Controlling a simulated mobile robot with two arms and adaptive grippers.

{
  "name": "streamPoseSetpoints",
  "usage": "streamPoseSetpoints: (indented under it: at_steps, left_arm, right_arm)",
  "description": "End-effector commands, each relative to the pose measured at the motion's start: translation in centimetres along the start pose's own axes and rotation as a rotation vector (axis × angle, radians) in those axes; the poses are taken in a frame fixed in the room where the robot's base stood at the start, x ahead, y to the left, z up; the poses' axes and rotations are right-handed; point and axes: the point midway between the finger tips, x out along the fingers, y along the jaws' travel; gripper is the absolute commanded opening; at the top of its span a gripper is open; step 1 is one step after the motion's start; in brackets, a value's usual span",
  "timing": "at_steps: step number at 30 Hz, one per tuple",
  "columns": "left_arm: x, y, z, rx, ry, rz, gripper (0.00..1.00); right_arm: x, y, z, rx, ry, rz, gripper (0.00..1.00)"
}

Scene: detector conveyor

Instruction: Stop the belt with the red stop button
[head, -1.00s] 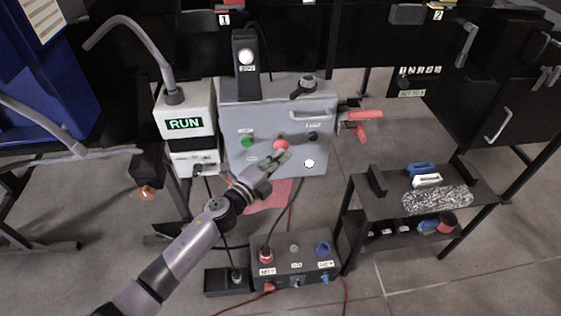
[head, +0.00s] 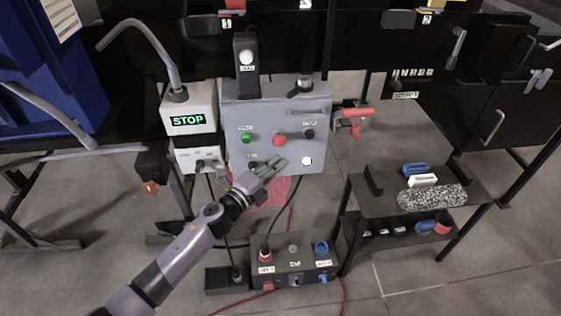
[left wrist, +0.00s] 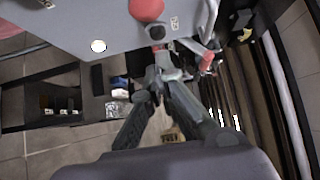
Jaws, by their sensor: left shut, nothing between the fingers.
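The red stop button (head: 279,140) sits in the middle of the grey control panel (head: 290,112) in the head view. It also shows large at the top of the left wrist view (left wrist: 146,9). My left gripper (head: 280,163) is shut and empty, just below the red button and apart from it; its fingers (left wrist: 157,78) meet in the left wrist view. The small display (head: 188,120) on the white box left of the panel reads STOP in green. My right gripper is not in view.
A green button (head: 246,139) and a black knob (head: 309,134) flank the red one. A grey handle and red clamp (head: 352,117) stick out at the panel's right. A black box (head: 294,268) with connectors lies below. A dark shelf (head: 360,205) stands at right.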

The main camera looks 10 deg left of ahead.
Motion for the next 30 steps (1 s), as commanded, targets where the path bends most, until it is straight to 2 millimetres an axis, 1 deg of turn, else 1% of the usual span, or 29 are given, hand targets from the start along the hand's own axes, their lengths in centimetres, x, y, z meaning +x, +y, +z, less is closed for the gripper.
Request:
streamPoseSetpoints:
  at_steps: [2, 5, 12, 15, 19, 24, 30]
  left_arm:
    - [-1.2, 0.1, 0.0, 0.002, 0.000, 0.002, 0.00]
    - [-2.8, 0.2, 0.0, 0.001, 0.000, 0.003, 0.00]
    - [-6.7, 0.2, -0.2, 0.000, 0.002, 0.003, 0.00]
    - [-7.9, 0.2, -0.2, -0.001, 0.002, 0.002, 0.00]
    - [-8.6, 0.1, -0.1, 0.000, 0.002, 0.001, 0.00]
    - [-8.8, 0.0, -0.2, 0.000, 0.003, 0.001, 0.00]
    - [-8.8, 0.0, -0.2, 0.000, 0.003, 0.001, 0.00]
  right_arm:
    - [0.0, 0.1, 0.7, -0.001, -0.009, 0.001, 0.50]
    - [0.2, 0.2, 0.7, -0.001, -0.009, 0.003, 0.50]
    - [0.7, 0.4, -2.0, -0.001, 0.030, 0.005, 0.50]
    - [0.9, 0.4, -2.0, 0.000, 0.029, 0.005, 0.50]
    - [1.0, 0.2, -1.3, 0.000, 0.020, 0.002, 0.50]
    - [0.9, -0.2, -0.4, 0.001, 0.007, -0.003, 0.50]
    - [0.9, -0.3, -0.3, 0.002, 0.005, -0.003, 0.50]
